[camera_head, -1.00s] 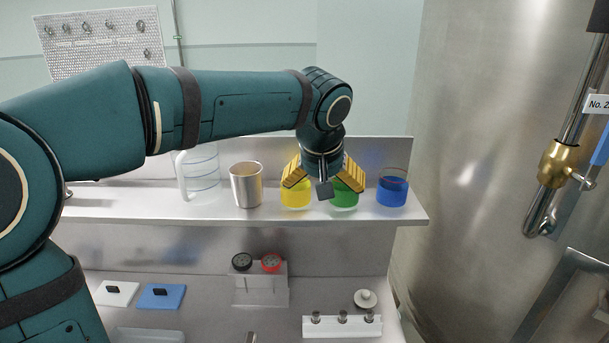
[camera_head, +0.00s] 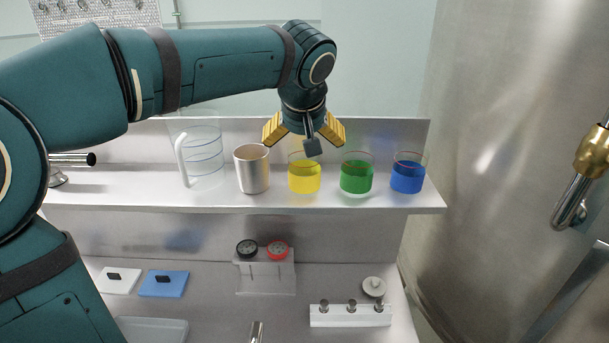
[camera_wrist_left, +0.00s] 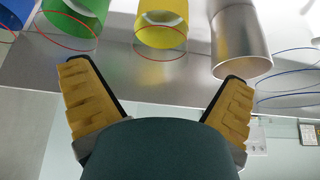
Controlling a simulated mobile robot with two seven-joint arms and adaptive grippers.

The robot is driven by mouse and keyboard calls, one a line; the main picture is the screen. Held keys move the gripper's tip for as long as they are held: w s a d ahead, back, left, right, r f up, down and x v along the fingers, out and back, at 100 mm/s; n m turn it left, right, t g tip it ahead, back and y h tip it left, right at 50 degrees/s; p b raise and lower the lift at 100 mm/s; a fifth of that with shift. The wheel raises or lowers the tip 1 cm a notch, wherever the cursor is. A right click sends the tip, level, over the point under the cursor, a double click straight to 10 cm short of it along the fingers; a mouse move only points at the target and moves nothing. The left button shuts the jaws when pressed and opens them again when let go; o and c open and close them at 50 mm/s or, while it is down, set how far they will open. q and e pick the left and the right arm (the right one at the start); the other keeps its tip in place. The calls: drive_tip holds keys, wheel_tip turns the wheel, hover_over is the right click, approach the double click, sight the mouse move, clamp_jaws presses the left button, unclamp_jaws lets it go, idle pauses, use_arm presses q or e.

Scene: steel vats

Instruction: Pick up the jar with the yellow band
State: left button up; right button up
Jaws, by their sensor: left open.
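The jar with the yellow band (camera_head: 304,178) is a clear glass standing upright on the steel shelf, between a metal cup and a green-banded jar. It also shows at the top of the left wrist view (camera_wrist_left: 161,30). My left gripper (camera_head: 304,138) is open and empty, its yellow fingers spread apart and pointing down. In the head view its fingers appear just above the yellow jar's rim. In the wrist view the jar lies beyond the fingertips (camera_wrist_left: 155,78), roughly centred between them, with a visible gap. My right gripper is in neither view.
The green-banded jar (camera_head: 356,177) and blue-banded jar (camera_head: 407,176) stand to the right. The metal cup (camera_head: 252,172) and a clear jug (camera_head: 202,165) stand to the left. The shelf (camera_head: 330,202) has a lower bench with small items. A large steel vat (camera_head: 510,120) is at right.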

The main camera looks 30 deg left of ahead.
sight(304, 169)
use_arm(q)
drive_tip(key=shift+b+x, duration=0.35)
drive_tip(key=shift+x, duration=2.4)
drive_tip(key=shift+c, duration=0.3)
drive_tip(key=shift+r, duration=0.1)
drive_tip(key=c, duration=1.2)
